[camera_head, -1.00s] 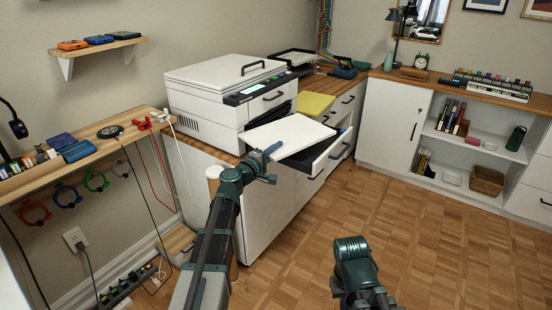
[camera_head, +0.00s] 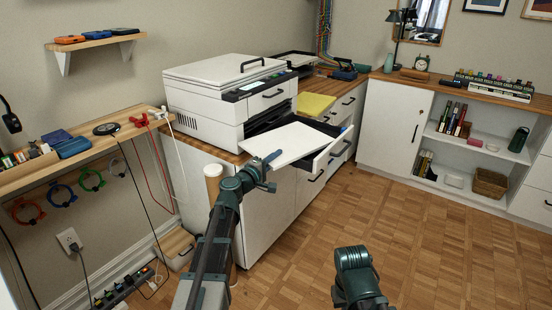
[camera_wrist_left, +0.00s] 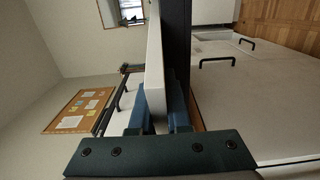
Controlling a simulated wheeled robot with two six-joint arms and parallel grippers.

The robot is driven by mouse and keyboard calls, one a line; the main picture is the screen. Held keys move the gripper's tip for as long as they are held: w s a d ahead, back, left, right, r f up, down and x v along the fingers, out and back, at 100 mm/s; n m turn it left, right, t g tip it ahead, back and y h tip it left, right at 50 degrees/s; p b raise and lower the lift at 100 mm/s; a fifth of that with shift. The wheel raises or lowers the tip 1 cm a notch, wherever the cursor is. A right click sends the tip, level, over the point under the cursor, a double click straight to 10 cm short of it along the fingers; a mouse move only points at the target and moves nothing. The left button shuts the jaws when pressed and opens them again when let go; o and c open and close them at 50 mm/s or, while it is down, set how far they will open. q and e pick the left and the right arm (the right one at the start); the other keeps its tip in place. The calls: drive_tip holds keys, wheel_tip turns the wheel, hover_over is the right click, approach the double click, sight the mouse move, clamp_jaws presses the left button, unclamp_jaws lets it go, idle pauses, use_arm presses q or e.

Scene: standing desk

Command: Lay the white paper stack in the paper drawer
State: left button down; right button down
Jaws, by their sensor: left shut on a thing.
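The white paper stack (camera_head: 287,144) is a flat white slab in front of the printer, over the pulled-out dark paper drawer (camera_head: 322,127). My left gripper (camera_head: 268,170) is shut on the stack's near-left edge. In the left wrist view the stack (camera_wrist_left: 155,65) stands edge-on between the blue fingers (camera_wrist_left: 159,115), close beside the dark drawer wall (camera_wrist_left: 178,50). The stack hides the near side of the drawer, and I cannot tell whether they touch. Of my right arm only a dark link shows at the bottom; its gripper is out of view.
The white printer (camera_head: 230,95) stands on the wooden-topped cabinet behind the stack. A yellow pad (camera_head: 316,104) lies right of it on the counter. A paper-coloured roll (camera_head: 213,185) stands left of my left gripper. The parquet floor (camera_head: 400,235) is clear.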

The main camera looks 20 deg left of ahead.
use_arm(q)
drive_tip(key=c, duration=0.9)
unclamp_jaws()
drive_tip(key=shift+r+p, duration=0.35)
drive_tip(key=shift+p, duration=0.1)
drive_tip(key=shift+r+p, duration=0.45)
drive_tip(key=v, duration=1.2)
drive_tip(key=shift+f, duration=0.2)
